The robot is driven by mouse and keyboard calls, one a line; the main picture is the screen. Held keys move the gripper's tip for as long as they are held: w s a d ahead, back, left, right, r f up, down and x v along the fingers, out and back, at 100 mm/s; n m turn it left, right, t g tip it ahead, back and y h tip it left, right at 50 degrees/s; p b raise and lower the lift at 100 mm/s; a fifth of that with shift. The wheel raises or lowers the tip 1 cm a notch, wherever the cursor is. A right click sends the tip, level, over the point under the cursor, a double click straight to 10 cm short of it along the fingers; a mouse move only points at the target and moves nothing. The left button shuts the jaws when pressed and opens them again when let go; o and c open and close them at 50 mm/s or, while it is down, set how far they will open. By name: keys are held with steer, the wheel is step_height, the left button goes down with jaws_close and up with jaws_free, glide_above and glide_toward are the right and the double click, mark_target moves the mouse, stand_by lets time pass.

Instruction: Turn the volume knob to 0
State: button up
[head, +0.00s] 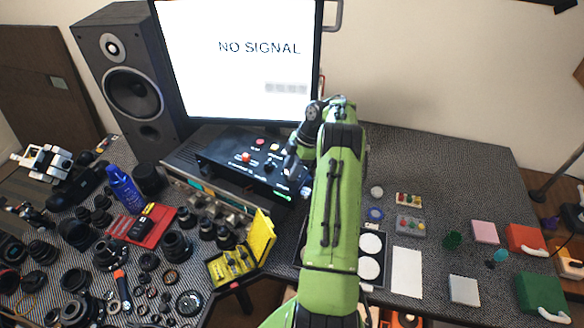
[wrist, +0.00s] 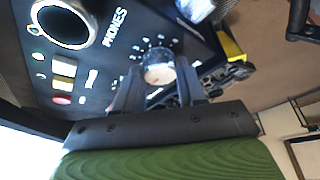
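The volume knob (wrist: 158,70) is a round, pale metallic cap on the dark front panel of a black box (wrist: 115,65), with white dots in an arc around it. In the wrist view, my gripper (wrist: 158,76) has its two dark fingers apart, one on each side of the knob. A small gap seems to show beside the knob, and I cannot tell whether either finger touches it. The knob's pointer setting is too blurred to read. In the head view the black box (head: 232,160) sits below the monitor, and my arm hides the knob.
A large "PHONES" socket (wrist: 64,22) and lit buttons (wrist: 64,68) sit left of the knob. The monitor (head: 240,60) stands behind the box and a speaker (head: 130,80) to the left. Lenses and a yellow case (head: 262,235) crowd the front left. The right rear table is clear.

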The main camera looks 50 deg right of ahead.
steer(key=o, duration=0.4)
steer(key=shift+o, duration=0.2)
steer(key=p+v, duration=0.4)
steer(key=v, duration=1.2)
steer(key=shift+p, duration=0.3)
steer(key=shift+f, duration=0.1)
